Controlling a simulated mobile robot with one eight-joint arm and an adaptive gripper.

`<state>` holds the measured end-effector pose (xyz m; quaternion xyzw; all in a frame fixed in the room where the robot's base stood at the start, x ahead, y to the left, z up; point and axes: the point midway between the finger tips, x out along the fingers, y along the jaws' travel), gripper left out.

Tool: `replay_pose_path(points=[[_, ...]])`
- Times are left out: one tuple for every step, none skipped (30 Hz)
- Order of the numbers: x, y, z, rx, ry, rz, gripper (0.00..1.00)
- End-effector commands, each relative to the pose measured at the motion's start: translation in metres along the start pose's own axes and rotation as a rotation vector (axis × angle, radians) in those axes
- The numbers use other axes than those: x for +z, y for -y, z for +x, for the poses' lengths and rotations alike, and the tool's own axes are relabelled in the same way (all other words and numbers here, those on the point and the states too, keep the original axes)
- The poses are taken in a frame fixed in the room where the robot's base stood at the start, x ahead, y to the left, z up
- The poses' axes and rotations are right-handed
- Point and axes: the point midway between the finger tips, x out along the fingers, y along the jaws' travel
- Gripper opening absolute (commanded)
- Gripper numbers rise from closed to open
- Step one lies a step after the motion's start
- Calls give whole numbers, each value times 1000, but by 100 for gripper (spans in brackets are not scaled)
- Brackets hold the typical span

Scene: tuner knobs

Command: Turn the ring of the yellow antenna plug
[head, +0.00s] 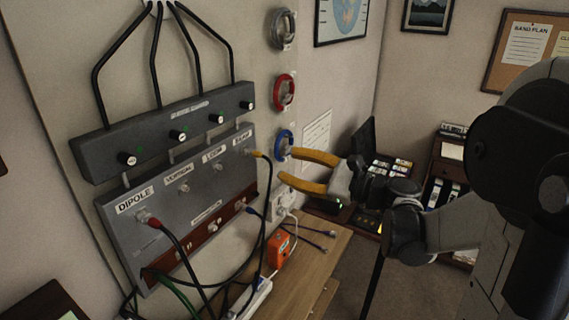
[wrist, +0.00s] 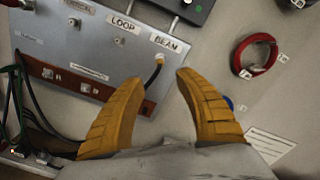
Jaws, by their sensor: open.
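The yellow antenna plug (head: 254,153) sits in the socket under the BEAM label on the grey wall panel (head: 195,205). A black cable hangs down from it. In the wrist view the plug (wrist: 159,59) shows just beyond the gap between my fingertips. My gripper (head: 287,165) has two yellow fingers, spread apart and empty. It is to the right of the plug in the head view, apart from it. In the wrist view my gripper (wrist: 159,76) points toward the panel. The fine detail of the plug's ring is too small to tell.
A red-ended plug (head: 153,222) with a cable is at DIPOLE. Red (head: 284,92) and blue (head: 285,141) rings hang on the wall near my gripper. A knob box (head: 165,130) is above the panel. An orange box (head: 281,248) and loose cables lie on the bench below.

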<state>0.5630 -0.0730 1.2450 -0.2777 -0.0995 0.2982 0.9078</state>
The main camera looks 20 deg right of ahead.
Motion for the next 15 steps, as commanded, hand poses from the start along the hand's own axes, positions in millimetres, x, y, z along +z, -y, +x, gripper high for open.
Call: replay_pose_path(points=[[0, 0, 0, 0, 0, 0, 41], [0, 0, 0, 0, 0, 0, 41], [0, 0, 0, 0, 0, 0, 41], [0, 0, 0, 0, 0, 0, 41], [0, 0, 0, 0, 0, -1, 41], [0, 0, 0, 0, 0, -10, 41], [0, 0, 0, 0, 0, -24, 41], [0, 0, 1, 0, -1, -50, 41], [1, 0, 1, 0, -1, -99, 41], [1, 1, 2, -1, -2, -152, 41], [1, 1, 2, -1, -3, -215, 41], [2, 1, 3, 0, -4, -319, 41], [2, 1, 4, 0, -5, -407, 41], [3, 1, 5, 0, -6, -503, 41], [3, 1, 6, 1, -8, -641, 41]])
